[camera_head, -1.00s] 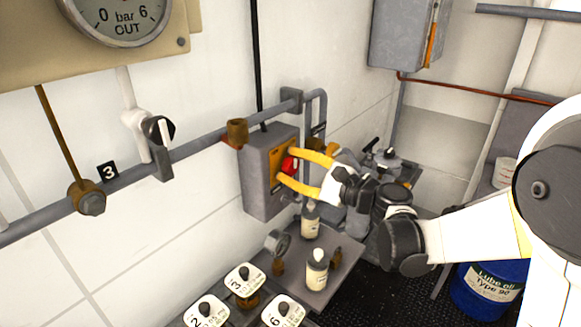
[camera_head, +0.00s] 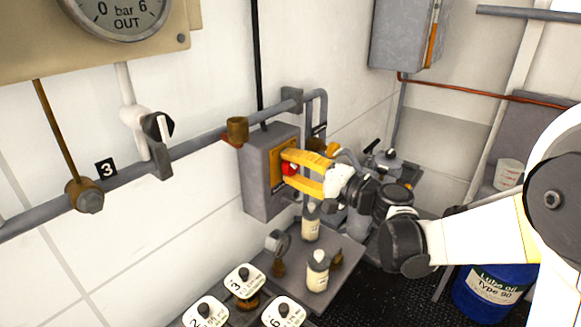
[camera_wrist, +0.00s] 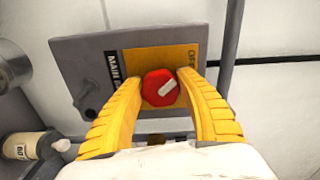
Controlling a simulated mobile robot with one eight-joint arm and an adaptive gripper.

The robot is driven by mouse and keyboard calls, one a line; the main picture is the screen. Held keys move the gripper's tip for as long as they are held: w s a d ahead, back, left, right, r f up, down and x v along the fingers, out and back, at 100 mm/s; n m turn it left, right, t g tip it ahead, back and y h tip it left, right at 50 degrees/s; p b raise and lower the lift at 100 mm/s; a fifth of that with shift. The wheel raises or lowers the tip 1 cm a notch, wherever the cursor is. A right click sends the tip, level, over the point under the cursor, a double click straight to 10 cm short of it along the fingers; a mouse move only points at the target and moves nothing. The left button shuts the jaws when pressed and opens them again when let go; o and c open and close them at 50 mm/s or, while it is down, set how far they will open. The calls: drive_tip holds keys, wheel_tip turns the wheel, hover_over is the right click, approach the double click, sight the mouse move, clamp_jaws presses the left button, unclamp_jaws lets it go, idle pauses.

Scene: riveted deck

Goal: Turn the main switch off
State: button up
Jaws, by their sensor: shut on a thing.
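The main switch is a grey box (camera_head: 257,190) on the white wall, with a yellow plate (camera_wrist: 193,62) on its front. A red round knob (camera_wrist: 159,88) with a pale pointer bar sits on the plate. In the wrist view the bar slants toward the upper right, and part of the word "OFF" shows near the right finger. My gripper (camera_head: 288,168) has its yellow fingers on both sides of the knob, shut on it. It also shows in the wrist view (camera_wrist: 160,92). The fingers hide part of the plate and its lettering.
A grey pipe (camera_head: 200,148) runs along the wall behind the box. Bottles (camera_head: 317,270) stand on a shelf below it. Numbered tags (camera_head: 244,279) are at the lower middle. A blue oil drum (camera_head: 490,290) stands at the right.

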drive_tip(key=shift+n, duration=0.5)
drive_tip(key=o, duration=1.2)
drive_tip(key=v, duration=1.2)
